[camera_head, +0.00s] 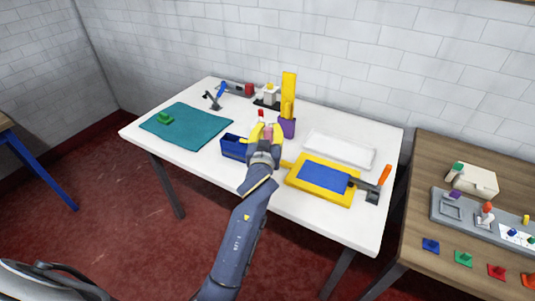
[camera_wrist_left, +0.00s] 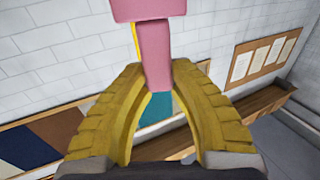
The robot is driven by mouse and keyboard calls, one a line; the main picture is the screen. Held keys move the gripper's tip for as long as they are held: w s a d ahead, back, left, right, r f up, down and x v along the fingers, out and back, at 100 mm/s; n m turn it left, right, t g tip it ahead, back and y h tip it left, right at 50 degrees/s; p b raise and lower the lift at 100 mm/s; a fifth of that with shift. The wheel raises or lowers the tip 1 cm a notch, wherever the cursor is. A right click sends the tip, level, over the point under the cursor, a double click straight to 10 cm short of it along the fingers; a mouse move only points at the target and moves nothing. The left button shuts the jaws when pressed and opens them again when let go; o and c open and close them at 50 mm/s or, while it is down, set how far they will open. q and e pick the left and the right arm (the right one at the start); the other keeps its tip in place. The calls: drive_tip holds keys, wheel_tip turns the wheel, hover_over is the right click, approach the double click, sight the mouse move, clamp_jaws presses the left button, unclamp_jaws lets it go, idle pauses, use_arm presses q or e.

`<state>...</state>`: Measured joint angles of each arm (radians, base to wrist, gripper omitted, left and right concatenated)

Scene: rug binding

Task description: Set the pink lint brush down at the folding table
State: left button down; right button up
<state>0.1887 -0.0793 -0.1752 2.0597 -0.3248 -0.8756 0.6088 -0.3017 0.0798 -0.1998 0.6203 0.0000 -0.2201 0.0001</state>
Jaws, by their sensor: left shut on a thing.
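My left gripper (camera_head: 264,134) has yellow fingers and reaches over the middle of the white table (camera_head: 290,205), which has dark legs. Its fingers are shut on the pink lint brush (camera_wrist_left: 155,52), seen close up in the left wrist view between the fingertips (camera_wrist_left: 158,80). The brush has a wide pink block on top of a narrower pink part. In the head view only a little pink (camera_head: 267,131) shows between the fingers. I cannot tell whether the brush touches the table. My right gripper is not in view.
A navy blue bin (camera_head: 233,147) stands left of the gripper and a purple cup (camera_head: 287,127) behind it. A yellow tray (camera_head: 348,196) with a blue middle and a white tray (camera_head: 338,150) lie right. A teal mat (camera_head: 190,130) lies left. Bare white surface shows between them.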

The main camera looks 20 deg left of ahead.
use_arm(q)
drive_tip(key=shift+f, duration=5.2)
drive_tip(key=shift+f, duration=0.2)
drive_tip(key=c, duration=1.2)
unclamp_jaws()
drive_tip(key=shift+c, duration=0.2)
drive_tip(key=shift+r, duration=0.15)
drive_tip(key=s+d, duration=0.2)
drive_tip(key=s, duration=1)
drive_tip(key=shift+d, duration=0.1)
